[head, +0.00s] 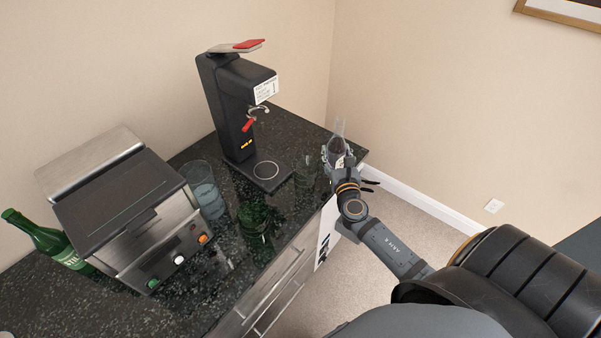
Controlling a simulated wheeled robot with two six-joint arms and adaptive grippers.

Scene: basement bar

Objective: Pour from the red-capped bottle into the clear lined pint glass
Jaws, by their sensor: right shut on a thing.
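My right gripper (338,162) is shut on a bottle (338,147) at the right end of the dark counter. The bottle is upright or nearly so, with a clear neck pointing up and a darker body; no red cap can be made out on it. A clear glass (306,173) stands just left of the gripper, apart from the bottle. A larger, bluish clear glass (204,190) stands beside the toaster-like machine. Which of these two is the lined pint glass I cannot tell. My left gripper is out of view.
A black tap dispenser (228,110) stands at the back of the counter (185,290). A green glass (254,222) stands near the front edge. A metal machine (125,215) with a green bottle (38,236) beside it fills the left. Carpet lies beyond the counter's right end.

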